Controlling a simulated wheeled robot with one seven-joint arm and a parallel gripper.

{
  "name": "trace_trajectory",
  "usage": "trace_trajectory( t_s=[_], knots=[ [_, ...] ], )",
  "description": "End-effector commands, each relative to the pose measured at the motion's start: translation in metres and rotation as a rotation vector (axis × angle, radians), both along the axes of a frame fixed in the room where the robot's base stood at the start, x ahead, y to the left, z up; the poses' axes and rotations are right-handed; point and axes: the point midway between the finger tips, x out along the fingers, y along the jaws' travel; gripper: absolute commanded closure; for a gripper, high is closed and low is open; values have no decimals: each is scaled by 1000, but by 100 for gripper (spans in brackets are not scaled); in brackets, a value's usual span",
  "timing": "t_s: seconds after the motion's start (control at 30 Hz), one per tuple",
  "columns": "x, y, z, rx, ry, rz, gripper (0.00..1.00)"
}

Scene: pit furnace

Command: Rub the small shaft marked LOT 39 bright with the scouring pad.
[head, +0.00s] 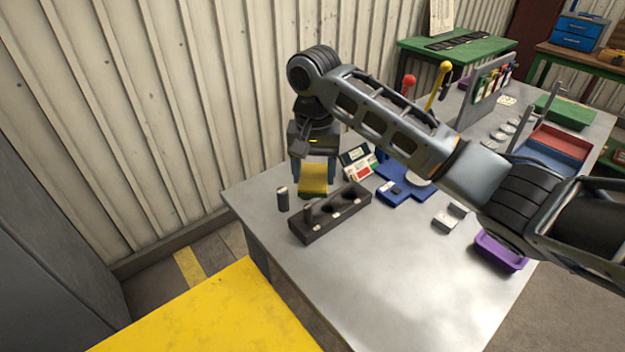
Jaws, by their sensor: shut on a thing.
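My gripper (314,179) points down over the far left corner of the table. It is shut on a yellow pad with a green lower edge, the scouring pad (314,174). A small dark shaft (283,199) stands upright on the table, just left of the pad and apart from it. Another short shaft (308,212) stands in the left end of a dark block with holes (325,224), in front of the pad. No LOT 39 marking is readable on either shaft. Whether the pad touches anything beneath it cannot be told.
Cards (358,160), a blue fixture (409,189), small grey blocks (446,218) and a purple tray (500,251) lie to the right. Red and yellow knobbed levers (444,72) rise behind my arm. The table's front middle (380,285) is clear. A yellow surface (210,315) lies front left.

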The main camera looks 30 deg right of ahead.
Motion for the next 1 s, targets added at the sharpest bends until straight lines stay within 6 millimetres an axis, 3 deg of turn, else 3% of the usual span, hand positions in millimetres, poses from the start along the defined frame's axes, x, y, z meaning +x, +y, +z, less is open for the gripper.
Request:
trace_trajectory(
  t_s=[0.33,1.0],
  knots=[
    [8,-8,20,1,-1,0,62],
    [8,-6,17,1,0,0,62]
  ],
)
